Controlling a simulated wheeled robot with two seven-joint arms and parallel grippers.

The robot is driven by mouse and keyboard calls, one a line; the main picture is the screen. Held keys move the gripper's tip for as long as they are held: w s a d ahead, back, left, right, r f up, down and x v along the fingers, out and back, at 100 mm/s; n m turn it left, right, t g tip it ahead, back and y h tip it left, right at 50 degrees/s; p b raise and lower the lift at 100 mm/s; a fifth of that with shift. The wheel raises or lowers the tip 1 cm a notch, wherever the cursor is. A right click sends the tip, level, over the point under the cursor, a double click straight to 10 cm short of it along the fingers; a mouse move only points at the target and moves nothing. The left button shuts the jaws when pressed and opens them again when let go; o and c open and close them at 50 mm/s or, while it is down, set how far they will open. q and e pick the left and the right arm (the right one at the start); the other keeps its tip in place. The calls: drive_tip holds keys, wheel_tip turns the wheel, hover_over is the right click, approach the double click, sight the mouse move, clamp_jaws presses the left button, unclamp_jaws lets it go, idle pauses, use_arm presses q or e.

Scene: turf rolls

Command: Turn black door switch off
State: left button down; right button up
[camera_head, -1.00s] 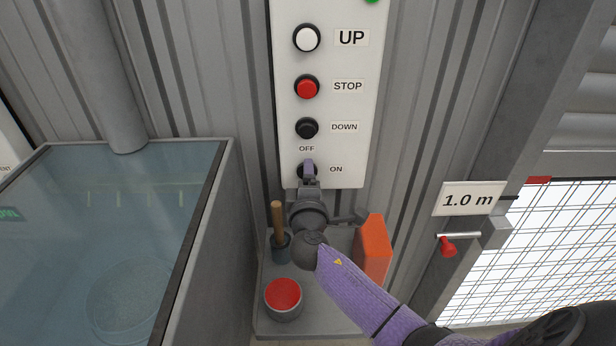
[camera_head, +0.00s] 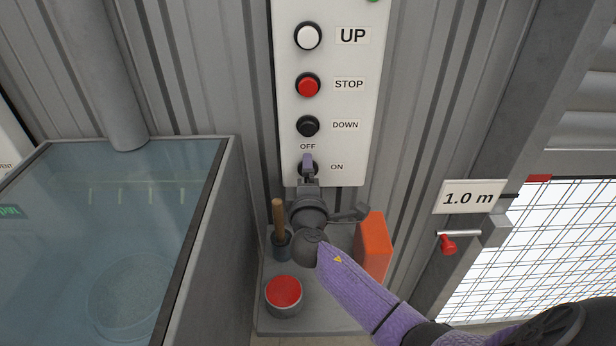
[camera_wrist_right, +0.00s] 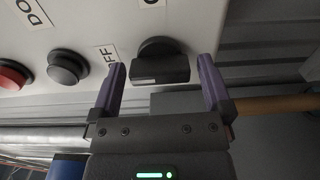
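The black door switch (camera_head: 315,169) is the lowest control on the white panel (camera_head: 352,105), with OFF above it and ON to its right. In the head view it is mostly hidden behind my right gripper (camera_head: 308,163). In the right wrist view, the black switch (camera_wrist_right: 160,62) shows a wide bar handle with a small light mark near its left end. My right gripper (camera_wrist_right: 161,66) is open, with one purple finger on each side of the switch. Gaps show between the fingers and the handle. My left gripper is not in view.
The black DOWN button (camera_head: 308,126) is just above the switch, with the red STOP (camera_head: 308,85) and white UP (camera_head: 308,36) higher. Below are a wooden-handled tool (camera_head: 279,220), a red-topped can (camera_head: 284,292) and an orange block (camera_head: 373,245). A glass-topped tank (camera_head: 100,230) stands left.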

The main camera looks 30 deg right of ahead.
drive_tip(key=v, duration=1)
drive_tip(key=shift+p, duration=0.35)
drive_tip(key=shift+f, duration=0.1)
